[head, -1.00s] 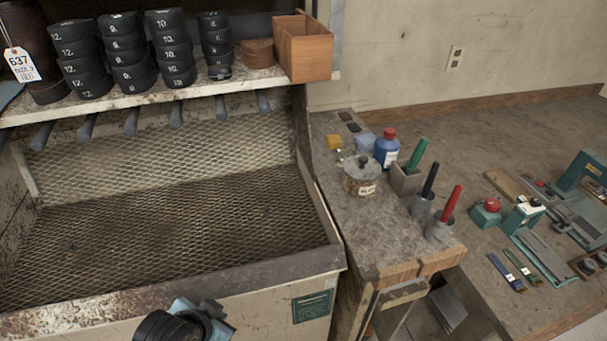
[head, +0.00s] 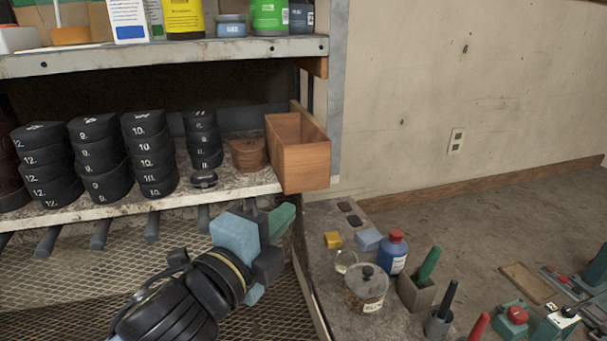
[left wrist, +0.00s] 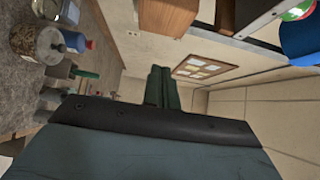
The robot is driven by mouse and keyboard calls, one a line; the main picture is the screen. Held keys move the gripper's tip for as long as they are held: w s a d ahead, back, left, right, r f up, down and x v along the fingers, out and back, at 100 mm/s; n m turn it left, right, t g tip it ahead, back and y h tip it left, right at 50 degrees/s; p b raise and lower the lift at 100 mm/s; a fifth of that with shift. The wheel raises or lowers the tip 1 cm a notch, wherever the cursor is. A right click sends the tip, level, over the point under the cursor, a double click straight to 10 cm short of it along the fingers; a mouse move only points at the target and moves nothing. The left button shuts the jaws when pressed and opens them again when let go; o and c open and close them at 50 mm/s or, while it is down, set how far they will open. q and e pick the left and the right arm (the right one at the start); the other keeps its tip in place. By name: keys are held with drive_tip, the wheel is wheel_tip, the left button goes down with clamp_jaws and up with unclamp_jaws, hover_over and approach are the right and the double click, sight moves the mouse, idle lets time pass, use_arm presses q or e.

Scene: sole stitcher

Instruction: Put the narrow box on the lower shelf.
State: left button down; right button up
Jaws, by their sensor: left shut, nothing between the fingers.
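A tall narrow white box with a blue panel (head: 128,22) stands on the upper shelf (head: 180,56), its top cut off by the picture edge. An open wooden box (head: 306,165) sits at the right end of the lower shelf (head: 235,188); part of it also shows in the left wrist view (left wrist: 168,16). I cannot tell for certain which is the narrow box. My left gripper (head: 283,220) is shut and empty, in front of and below the wooden box, apart from it. Its green fingers lie together in the left wrist view (left wrist: 161,88). My right gripper is out of view.
Black numbered stacks (head: 98,155) fill the lower shelf's left and middle, with a brown stack (head: 247,154) beside the wooden box. Yellow and green containers (head: 184,18) stand above. A side bench holds a jar (head: 366,290), a blue bottle (head: 393,252) and pen holders (head: 415,292).

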use_arm(q)
drive_tip(key=x, duration=0.3)
drive_tip(key=p, duration=0.2)
approach(314, 169)
drive_tip(key=shift+x, duration=2.9)
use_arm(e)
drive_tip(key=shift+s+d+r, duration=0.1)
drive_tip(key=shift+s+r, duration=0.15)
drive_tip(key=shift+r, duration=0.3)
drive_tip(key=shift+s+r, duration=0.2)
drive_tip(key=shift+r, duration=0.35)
